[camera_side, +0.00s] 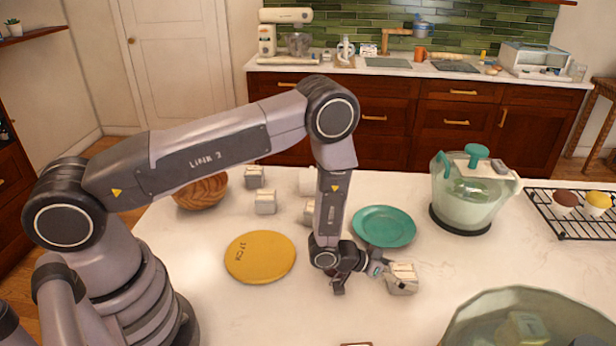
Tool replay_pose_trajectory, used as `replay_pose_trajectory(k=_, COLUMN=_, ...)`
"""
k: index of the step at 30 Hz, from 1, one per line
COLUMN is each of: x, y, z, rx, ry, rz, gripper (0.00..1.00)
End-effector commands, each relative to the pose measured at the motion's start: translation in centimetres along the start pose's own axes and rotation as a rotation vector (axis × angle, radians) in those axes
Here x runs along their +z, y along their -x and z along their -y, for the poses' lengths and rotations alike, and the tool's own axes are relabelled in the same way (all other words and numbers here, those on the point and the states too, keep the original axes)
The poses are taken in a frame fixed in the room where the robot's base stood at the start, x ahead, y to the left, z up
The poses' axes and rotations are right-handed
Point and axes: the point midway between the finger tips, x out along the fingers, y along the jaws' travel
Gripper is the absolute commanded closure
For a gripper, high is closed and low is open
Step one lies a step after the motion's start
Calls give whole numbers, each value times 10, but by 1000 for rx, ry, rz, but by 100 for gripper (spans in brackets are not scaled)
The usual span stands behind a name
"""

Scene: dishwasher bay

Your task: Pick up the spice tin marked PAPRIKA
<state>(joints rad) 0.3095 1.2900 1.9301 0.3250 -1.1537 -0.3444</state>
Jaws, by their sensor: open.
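Several small pale tins stand on the white counter. One tin (403,279) is just right of my gripper (358,276). Others are a tin (254,177) at the back left, a tin (265,203) in front of it, and a tin (309,214) partly hidden behind my arm. Their labels are too small to read, so I cannot tell which is marked PAPRIKA. My gripper is low over the counter, with its fingers apart and nothing seen between them. Its right finger is close to the nearest tin; I cannot tell if they touch.
A yellow round board (260,258) lies left of my gripper, and a teal plate (384,226) behind it. A wooden bowl (201,192), a blender-like jug (466,192), a wire rack (575,226) and a large glass bowl (480,322) also stand here. The front-middle counter is mostly clear.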

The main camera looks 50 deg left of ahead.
Motion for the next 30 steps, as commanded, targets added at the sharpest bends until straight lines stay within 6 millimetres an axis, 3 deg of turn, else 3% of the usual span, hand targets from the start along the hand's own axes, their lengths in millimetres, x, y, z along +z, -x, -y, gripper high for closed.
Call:
replay_pose_trajectory(k=5, x=0, y=0, z=0, rx=0, ry=0, rz=0, gripper=3)
replay_pose_trajectory(k=22, x=0, y=0, z=0, rx=0, ry=0, rz=1, gripper=76)
replay_pose_trajectory(k=30, x=-1, y=1, z=-1, rx=0, ry=0, rz=1, gripper=76)
